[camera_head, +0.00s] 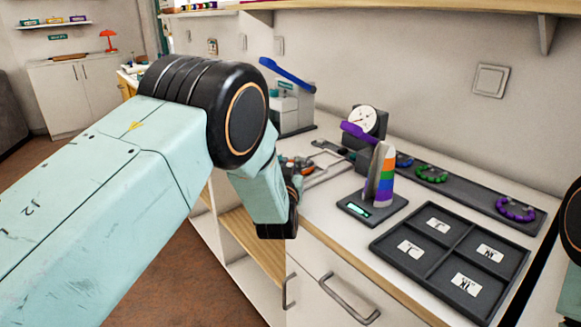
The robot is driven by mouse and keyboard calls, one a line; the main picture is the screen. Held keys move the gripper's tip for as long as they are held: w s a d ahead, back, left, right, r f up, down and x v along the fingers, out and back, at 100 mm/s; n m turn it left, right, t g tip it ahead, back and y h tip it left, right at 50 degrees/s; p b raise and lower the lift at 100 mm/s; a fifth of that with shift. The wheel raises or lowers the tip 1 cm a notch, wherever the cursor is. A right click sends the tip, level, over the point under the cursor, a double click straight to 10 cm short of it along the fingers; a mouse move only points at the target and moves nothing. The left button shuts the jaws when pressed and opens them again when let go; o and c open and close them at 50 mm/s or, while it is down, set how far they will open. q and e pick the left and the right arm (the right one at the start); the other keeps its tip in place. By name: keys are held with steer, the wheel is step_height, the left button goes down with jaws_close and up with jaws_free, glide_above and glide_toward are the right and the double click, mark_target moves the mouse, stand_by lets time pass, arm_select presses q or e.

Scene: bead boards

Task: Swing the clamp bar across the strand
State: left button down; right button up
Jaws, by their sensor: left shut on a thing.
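My left arm comes in from the left, and its gripper (296,182) is at the front edge of the worktop, largely hidden by my own wrist. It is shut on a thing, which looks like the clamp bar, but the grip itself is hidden. Thin grey bars (325,173) lie low on the worktop just right of the gripper. Small orange-red and grey parts (297,161) show just beyond it. I cannot make out the strand there. Only a piece of my right arm shows at the right edge, without its gripper.
A rainbow-striped cone (383,175) stands on a dark base with a lit display. Behind it are a purple lever (358,132) and a dial gauge (362,119). A four-part tray (400,266) lies front right. Bead rings (515,209) lie on a dark strip. A blue-levered device (287,74) stands behind.

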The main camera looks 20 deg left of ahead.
arm_select(q)
steer(key=shift+s+f, duration=0.1)
steer(key=shift+f, duration=0.05)
steer(key=c, duration=1.3)
jaws_free()
steer(key=shift+o, duration=0.2)
steer(key=shift+s+d, duration=0.2)
steer(key=shift+s, duration=1)
steer(key=shift+s+d, duration=0.2)
steer(key=shift+s, duration=1.05)
steer(key=shift+s+d, duration=0.2)
steer(key=shift+s, duration=1)
